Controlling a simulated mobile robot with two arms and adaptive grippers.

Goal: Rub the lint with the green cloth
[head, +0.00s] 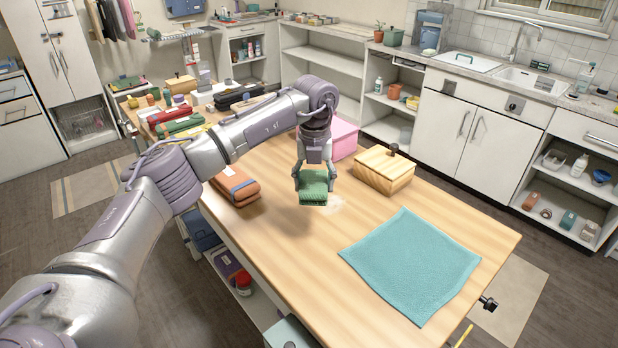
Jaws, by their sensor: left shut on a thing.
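The green cloth (314,193) is a small folded bundle above the wooden table, left of its middle. My left gripper (314,176) points down and is shut on the green cloth. A faint pale patch that looks like the lint (336,203) shows on the table just right of the cloth's lower edge. The cloth may hide part of it, and I cannot tell if the cloth touches the table. My right gripper is not in view.
A flat teal towel (410,263) lies to the right on the table (285,270). The table's front middle is clear.

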